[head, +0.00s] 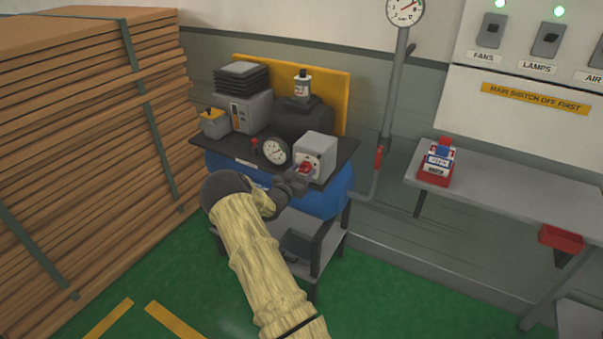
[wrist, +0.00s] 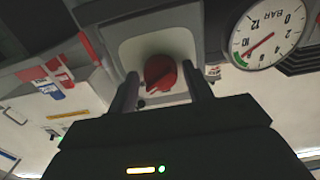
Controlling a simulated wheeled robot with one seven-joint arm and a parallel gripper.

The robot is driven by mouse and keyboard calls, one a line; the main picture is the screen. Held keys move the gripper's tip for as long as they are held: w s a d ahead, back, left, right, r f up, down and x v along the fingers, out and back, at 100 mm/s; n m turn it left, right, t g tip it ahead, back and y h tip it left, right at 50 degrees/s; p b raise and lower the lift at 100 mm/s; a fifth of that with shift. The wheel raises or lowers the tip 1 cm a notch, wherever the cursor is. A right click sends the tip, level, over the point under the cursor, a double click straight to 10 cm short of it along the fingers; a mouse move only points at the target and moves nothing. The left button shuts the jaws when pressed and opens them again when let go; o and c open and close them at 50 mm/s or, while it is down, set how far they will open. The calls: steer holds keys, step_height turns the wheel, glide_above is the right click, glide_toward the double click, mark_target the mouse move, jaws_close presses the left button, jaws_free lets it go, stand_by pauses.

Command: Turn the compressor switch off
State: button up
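The compressor (head: 330,200) has a blue tank under a dark top plate. A grey switch box (head: 318,150) stands at the plate's right front, with a red rotary knob (head: 305,168) on its front face. In the wrist view the red knob (wrist: 160,72) sits between the two fingers of my gripper (wrist: 161,92). The fingers are apart, one on each side of the knob, with gaps visible. In the head view my gripper (head: 297,178) is at the knob and partly covers it. Whether the fingertips touch the box cannot be told.
A pressure gauge (head: 276,151) stands just left of the switch box; it also shows in the wrist view (wrist: 268,38). A stack of planks (head: 80,130) is at the left. A grey bench (head: 510,190) with a red-and-white box (head: 437,165) is at the right. Green floor lies in front.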

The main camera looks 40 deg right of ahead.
steer(key=c, duration=0.7)
steer(key=shift+o, duration=0.2)
steer(key=shift+n, duration=0.5)
steer(key=n+b, duration=0.2)
steer(key=n, duration=0.9)
steer(key=shift+s, duration=0.1)
steer(key=o, duration=1)
steer(key=shift+c, duration=0.2)
